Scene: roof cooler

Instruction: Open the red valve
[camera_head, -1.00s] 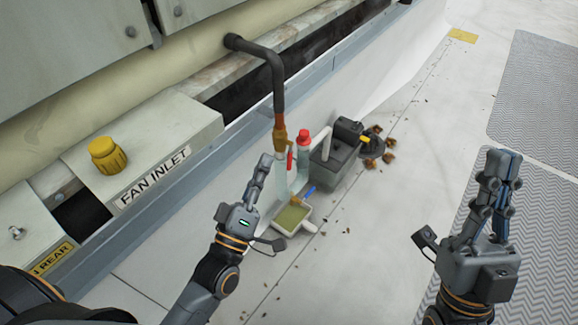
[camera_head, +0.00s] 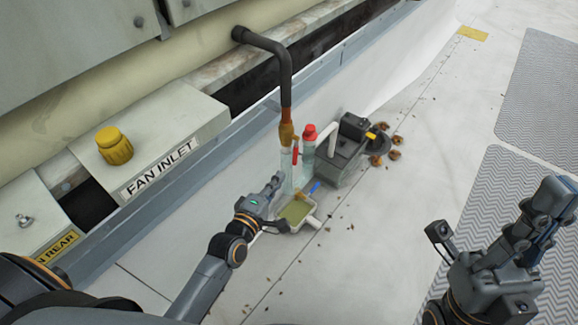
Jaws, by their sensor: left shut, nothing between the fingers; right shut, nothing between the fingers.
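The red valve handle (camera_head: 295,155) sits on the clear tube just below the brass fitting (camera_head: 287,134) of the dark bent pipe (camera_head: 284,75). My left gripper (camera_head: 276,181) is shut and empty, just below and to the left of the red handle, close to the clear tube. I cannot tell whether it touches the tube. My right gripper (camera_head: 560,195) is shut and empty at the right, far from the valve, over the grey mat.
A bottle with a red cap (camera_head: 308,134) stands right behind the valve. A grey pump box (camera_head: 343,158) is to its right. A shallow tray (camera_head: 296,212) with a blue-handled brush (camera_head: 311,188) lies below. A yellow knob (camera_head: 114,146) is on the left ledge. Debris dots the floor.

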